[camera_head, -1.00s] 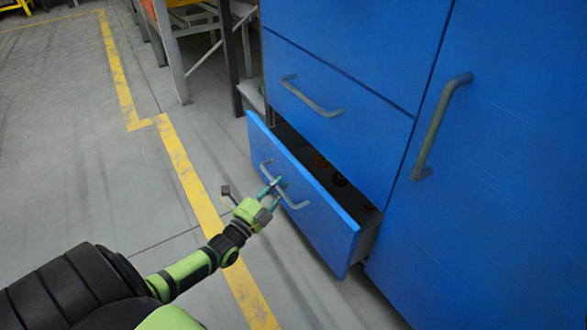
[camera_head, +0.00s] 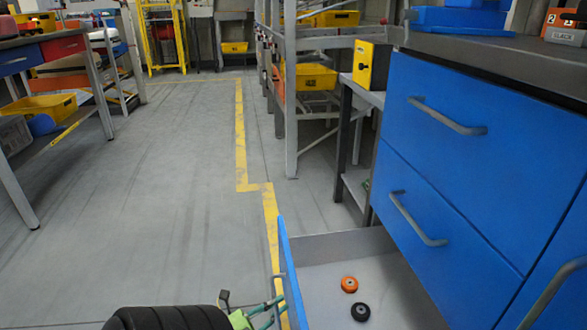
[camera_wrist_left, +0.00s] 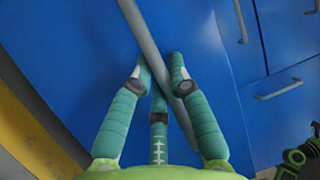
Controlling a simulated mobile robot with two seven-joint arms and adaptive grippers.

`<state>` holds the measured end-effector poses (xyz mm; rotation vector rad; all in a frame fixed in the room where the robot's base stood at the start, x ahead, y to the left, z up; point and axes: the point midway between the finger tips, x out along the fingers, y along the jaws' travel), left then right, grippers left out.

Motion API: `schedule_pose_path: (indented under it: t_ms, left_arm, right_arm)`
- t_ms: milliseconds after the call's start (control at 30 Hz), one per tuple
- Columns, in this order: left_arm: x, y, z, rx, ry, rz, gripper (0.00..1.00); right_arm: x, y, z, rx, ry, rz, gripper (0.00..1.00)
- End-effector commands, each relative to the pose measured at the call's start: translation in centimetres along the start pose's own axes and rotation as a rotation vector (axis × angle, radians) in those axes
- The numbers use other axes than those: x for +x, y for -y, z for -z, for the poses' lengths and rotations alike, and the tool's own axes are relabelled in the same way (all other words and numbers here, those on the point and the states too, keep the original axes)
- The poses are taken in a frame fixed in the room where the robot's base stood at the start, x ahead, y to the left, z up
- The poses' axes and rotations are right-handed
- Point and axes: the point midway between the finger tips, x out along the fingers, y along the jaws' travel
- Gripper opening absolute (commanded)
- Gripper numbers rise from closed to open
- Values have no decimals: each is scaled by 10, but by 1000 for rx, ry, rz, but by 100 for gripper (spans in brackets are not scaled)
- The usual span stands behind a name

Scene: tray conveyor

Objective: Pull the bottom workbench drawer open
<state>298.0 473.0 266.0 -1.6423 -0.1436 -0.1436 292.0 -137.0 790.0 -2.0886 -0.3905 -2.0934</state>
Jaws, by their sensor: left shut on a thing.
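The bottom workbench drawer (camera_head: 327,246) is pulled well out, showing its grey interior in the head view. Its blue front (camera_head: 289,262) is seen nearly edge-on. In the left wrist view, the grey bar handle (camera_wrist_left: 139,25) runs across the blue drawer front (camera_wrist_left: 75,60). My left gripper (camera_wrist_left: 160,77) is shut on this handle, its teal fingers on both sides of the bar. In the head view, my left gripper (camera_head: 277,306) shows only partly at the bottom edge, at the outer side of the drawer front. My right gripper is not in view.
An orange wheel (camera_head: 348,284) and a black wheel (camera_head: 360,312) lie inside the drawer. Two closed blue drawers (camera_head: 440,185) are above it. A grey table (camera_head: 45,120) stands at the far left. The grey floor (camera_head: 130,200) left of the drawer is clear.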

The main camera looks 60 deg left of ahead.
Motion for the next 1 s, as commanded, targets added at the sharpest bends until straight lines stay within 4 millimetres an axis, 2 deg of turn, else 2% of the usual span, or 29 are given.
schedule_pose_path:
  t_ms: [200,567,600,1000]
  left_arm:
    - [-10,1,-2,-1,-2,-1,0]
    - [-11,1,-3,0,-2,-1,0]
    - [-11,1,-3,0,-2,-2,30]
    - [-15,1,-4,0,1,-2,30]
  right_arm:
    - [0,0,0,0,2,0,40]
    - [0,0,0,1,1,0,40]
    - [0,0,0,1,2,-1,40]
    - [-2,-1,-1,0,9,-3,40]
